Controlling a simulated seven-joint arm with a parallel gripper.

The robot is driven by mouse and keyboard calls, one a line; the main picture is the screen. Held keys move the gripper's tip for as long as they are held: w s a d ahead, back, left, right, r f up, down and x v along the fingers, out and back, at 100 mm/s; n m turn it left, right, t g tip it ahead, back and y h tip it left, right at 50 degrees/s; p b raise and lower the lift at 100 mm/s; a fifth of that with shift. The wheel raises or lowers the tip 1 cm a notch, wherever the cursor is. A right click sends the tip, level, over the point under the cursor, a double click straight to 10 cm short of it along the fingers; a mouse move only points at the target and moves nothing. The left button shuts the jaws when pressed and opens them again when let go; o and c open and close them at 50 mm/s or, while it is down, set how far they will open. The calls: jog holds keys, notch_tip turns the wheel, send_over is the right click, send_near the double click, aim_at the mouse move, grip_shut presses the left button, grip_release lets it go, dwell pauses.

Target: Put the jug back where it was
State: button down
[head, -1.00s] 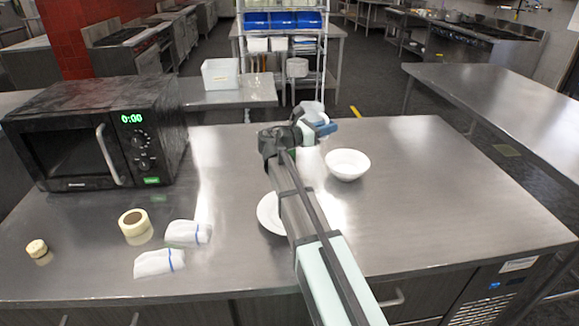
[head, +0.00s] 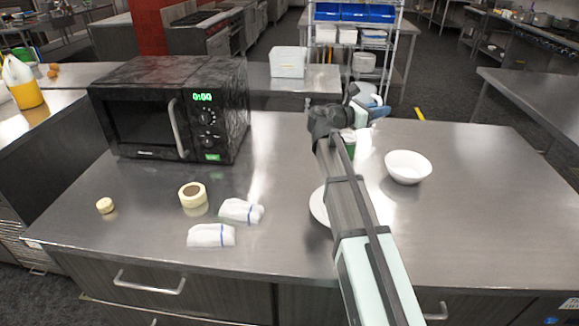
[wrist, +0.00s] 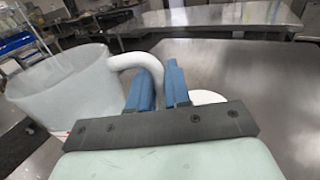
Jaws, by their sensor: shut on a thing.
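The jug is a translucent whitish vessel with a curved white handle; it fills the left of the wrist view (wrist: 62,92). My gripper (wrist: 160,85) has its blue fingers on either side of the handle and is shut on it. In the head view my gripper (head: 374,112) is over the far part of the steel counter. There the jug is mostly hidden behind my gripper and only a pale part shows. The jug looks about upright and held above the counter. Its underside is hidden.
A white bowl (head: 408,167) stands right of my arm, and a white plate (head: 318,206) is partly behind it. A black microwave (head: 170,110), tape roll (head: 193,194), small round piece (head: 105,205) and folded cloths (head: 240,211) are left. The counter's right side (head: 480,200) is clear.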

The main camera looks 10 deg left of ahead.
jog(key=s+a+n+t+y, duration=0.1)
jog(key=a+n+t+y, duration=0.55)
jog(key=a, duration=1.35)
jog(key=shift+m, duration=0.25)
jog(key=shift+f, duration=8.3)
jog(key=shift+f, duration=0.15)
jog(key=c, duration=1.1)
grip_release()
jog(key=v, duration=1.2)
jog(key=shift+s+d, duration=0.1)
